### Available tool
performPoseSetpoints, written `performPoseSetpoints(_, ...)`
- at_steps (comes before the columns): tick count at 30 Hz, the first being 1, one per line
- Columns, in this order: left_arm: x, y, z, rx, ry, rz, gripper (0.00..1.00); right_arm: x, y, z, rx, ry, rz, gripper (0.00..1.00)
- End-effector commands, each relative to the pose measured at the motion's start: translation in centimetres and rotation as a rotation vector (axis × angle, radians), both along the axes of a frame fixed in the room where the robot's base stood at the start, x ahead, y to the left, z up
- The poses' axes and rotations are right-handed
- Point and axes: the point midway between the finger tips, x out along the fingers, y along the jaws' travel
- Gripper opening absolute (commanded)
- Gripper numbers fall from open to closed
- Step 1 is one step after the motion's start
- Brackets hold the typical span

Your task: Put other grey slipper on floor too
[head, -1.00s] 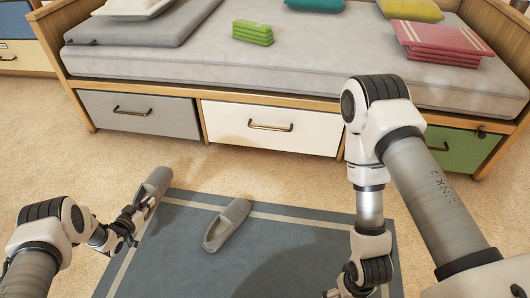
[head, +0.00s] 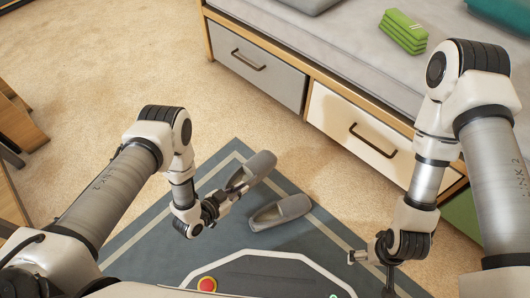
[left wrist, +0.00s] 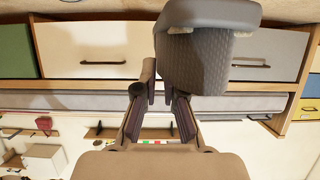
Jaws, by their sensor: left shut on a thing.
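One grey slipper (head: 250,170) is held in my left gripper (head: 230,193), toe pointing away from me over the rug's upper part. Its height above the floor is hard to judge. The left wrist view shows this slipper (left wrist: 205,60) large, its edge between the fingers (left wrist: 158,98). The other grey slipper (head: 280,212) lies on the blue-grey rug (head: 180,235), just right of and below the held one, a small gap apart. My right gripper (head: 357,257) hangs low over the rug's right side, holding nothing visible; its fingers are too small to read.
The bed with its grey drawer (head: 258,68) and white drawer (head: 358,127) stands behind the rug. A green folded stack (head: 404,31) lies on the mattress. Wooden furniture (head: 18,120) is at the left edge. Bare carpet (head: 110,60) is free at upper left.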

Motion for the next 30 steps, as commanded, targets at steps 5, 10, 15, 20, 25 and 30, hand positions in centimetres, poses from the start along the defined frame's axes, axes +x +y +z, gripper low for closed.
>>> performPoseSetpoints(5, 0.0, 0.0, -4.1, -0.001, 0.001, 0.000, 0.00, 0.0, 0.0, -2.8, 0.000, 0.000, 0.000, 0.95)
performPoseSetpoints(10, 0.0, 0.0, -7.1, -0.001, 0.001, 0.000, 0.00, 0.0, 0.0, -4.4, 0.000, -0.001, -0.002, 0.95)
performPoseSetpoints(15, 0.0, 0.0, -9.9, -0.001, -0.001, 0.000, 0.00, 0.2, -0.1, -6.2, -0.001, -0.005, -0.006, 0.95)
performPoseSetpoints(20, 0.0, 0.0, -9.9, 0.000, 0.000, 0.000, 0.00, 0.2, -0.1, -6.0, -0.001, -0.005, -0.007, 0.95)
performPoseSetpoints(25, 0.0, 0.0, -10.1, -0.001, 0.001, 0.000, 0.00, 0.2, -0.1, -6.2, -0.001, -0.006, -0.007, 0.95)
performPoseSetpoints(30, 0.0, 0.0, -10.1, 0.000, 0.001, 0.000, 0.34, 0.2, -0.1, -6.1, -0.001, -0.005, -0.007, 0.95)
